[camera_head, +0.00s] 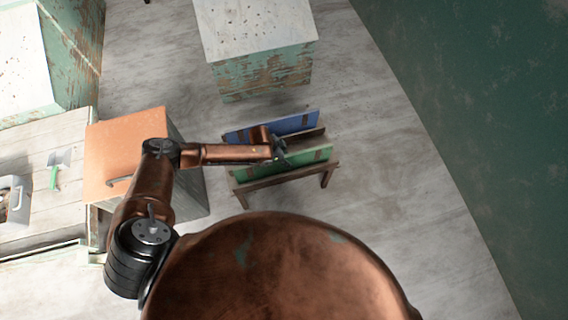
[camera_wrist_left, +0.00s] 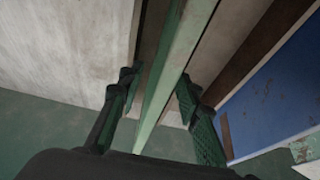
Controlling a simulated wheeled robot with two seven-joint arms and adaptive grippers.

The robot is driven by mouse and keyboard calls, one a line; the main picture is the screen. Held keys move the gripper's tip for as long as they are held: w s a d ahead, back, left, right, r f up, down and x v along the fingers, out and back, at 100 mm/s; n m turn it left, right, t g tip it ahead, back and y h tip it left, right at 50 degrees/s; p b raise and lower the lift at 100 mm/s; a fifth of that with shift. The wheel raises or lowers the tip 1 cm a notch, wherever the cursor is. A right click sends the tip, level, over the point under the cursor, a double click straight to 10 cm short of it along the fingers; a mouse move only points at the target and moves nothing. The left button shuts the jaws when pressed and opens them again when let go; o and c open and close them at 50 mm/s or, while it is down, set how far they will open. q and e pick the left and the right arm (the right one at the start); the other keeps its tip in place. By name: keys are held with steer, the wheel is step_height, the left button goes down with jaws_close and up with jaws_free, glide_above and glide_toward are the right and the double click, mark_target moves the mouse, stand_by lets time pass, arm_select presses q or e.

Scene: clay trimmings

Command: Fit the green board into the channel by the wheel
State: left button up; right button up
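The green board (camera_head: 308,162) stands on edge along the near side of a low brown wooden rack (camera_head: 290,176). My left gripper (camera_head: 279,149) is over the rack at the green board. In the left wrist view, the board's pale green top edge (camera_wrist_left: 172,70) runs between the two dark fingers of my left gripper (camera_wrist_left: 158,98). The fingers are apart, with a gap visible on both sides of the board. My right gripper is not in view. I cannot make out a wheel or its channel in these frames.
A blue board (camera_head: 295,124) stands on the rack's far side, also in the left wrist view (camera_wrist_left: 270,105). An orange-topped cabinet (camera_head: 110,150) is left of the rack, and a worn green-and-white block (camera_head: 262,70) is behind it. Floor right of the rack is clear.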

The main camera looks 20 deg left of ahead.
arm_select(q)
steer(key=b+x, duration=0.1)
steer(key=x, duration=0.3)
steer(key=shift+a, duration=0.2)
steer(key=shift+c, duration=0.5)
steer(key=shift+s, duration=0.1)
jaws_close()
